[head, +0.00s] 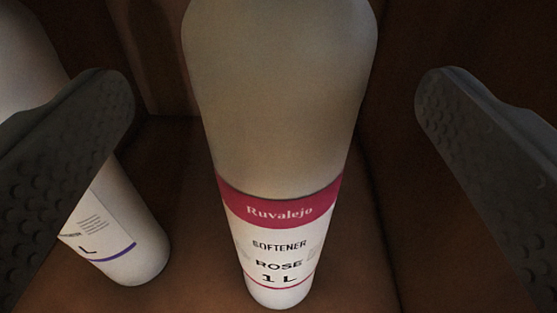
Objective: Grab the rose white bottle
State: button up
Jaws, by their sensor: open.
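The rose white bottle (280,130) stands in the middle of the head view. Its label has a pink-red band reading "Ruvalejo" and, below it, "Softener Rose 1 L". Its top is cut off by the upper edge of the picture. My gripper (275,95) is open, with one dark studded finger on each side of the bottle. There is a visible gap between each finger and the bottle in the picture. I cannot tell how far forward the fingertips reach along the bottle's depth.
A second white bottle (135,240) with a purple line on its label stands at the left, partly hidden behind my left finger. Brown wooden walls (405,40) and a brown floor (195,185) enclose the bottles. Free floor shows between the two bottles.

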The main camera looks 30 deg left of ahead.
jog(key=shift+x, duration=2.7)
jog(key=shift+d, duration=0.15)
grip_shut()
